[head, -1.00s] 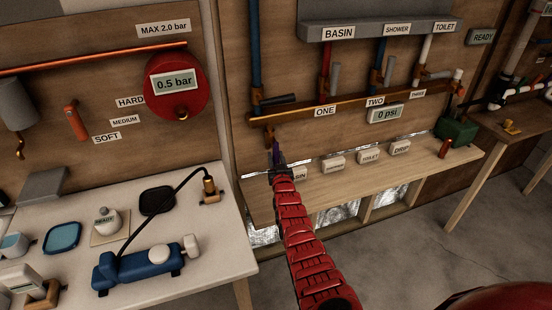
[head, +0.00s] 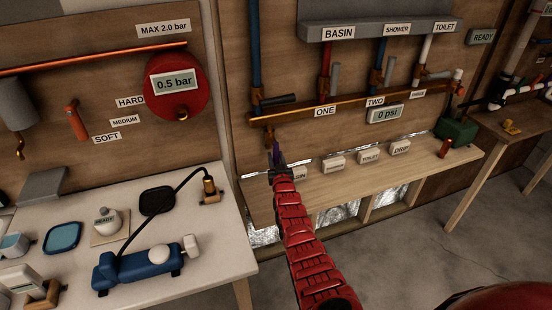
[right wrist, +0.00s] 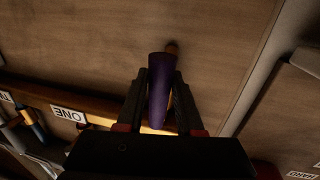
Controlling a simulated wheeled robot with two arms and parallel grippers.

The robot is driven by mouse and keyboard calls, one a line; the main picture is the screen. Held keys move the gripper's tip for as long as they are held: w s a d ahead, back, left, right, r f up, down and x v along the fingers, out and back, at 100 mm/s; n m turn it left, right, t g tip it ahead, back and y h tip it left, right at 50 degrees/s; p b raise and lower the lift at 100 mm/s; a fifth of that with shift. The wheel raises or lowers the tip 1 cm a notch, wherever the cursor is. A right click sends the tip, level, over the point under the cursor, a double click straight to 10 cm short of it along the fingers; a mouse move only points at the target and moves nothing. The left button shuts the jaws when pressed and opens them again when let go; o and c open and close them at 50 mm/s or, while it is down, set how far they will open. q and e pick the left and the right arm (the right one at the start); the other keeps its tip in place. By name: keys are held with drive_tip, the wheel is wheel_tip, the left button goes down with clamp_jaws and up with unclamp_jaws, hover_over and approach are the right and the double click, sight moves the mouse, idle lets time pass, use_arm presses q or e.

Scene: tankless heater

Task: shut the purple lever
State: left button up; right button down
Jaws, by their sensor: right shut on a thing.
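The purple lever (right wrist: 160,88) sits between the two fingers of my right gripper (right wrist: 160,100) in the right wrist view, with a finger against each side. In the head view the lever (head: 273,150) is a small purple piece just below the left end of the copper pipe. My right gripper (head: 276,160) is there at the end of the red arm and hides part of it. The right gripper is shut on the lever. My left gripper is not seen in either view.
The copper pipe (head: 350,106) with valves and labels runs above a wooden shelf (head: 420,172) holding several label blocks. A white table (head: 215,240) with a blue pump (head: 150,266) stands at the left. A green box (head: 457,130) is at the right.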

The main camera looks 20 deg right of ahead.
idle(0.4)
drive_tip(key=n+b, duration=0.1)
drive_tip(key=d+n+b, duration=0.1)
drive_tip(key=b, duration=0.1)
drive_tip(key=shift+d+f+n+t, duration=0.1)
drive_tip(key=shift+f+n+t, duration=0.1)
drive_tip(key=shift+n+t, duration=0.15)
drive_tip(key=d+r+n+t+y+b, duration=0.1)
drive_tip(key=d+r+n+b, duration=0.1)
drive_tip(key=n, duration=0.6)
drive_tip(key=d+r+n+y+b, duration=0.2)
drive_tip(key=r+n+b, duration=0.1)
drive_tip(key=n, duration=0.6)
drive_tip(key=shift+r+t+y+b, duration=0.3)
drive_tip(key=shift+r+t+b, duration=0.05)
drive_tip(key=shift+b, duration=0.5)
drive_tip(key=shift+r+n, duration=0.1)
drive_tip(key=shift+n, duration=0.35)
drive_tip(key=c, duration=0.5)
unclamp_jaws()
drive_tip(key=shift+c, duration=0.2)
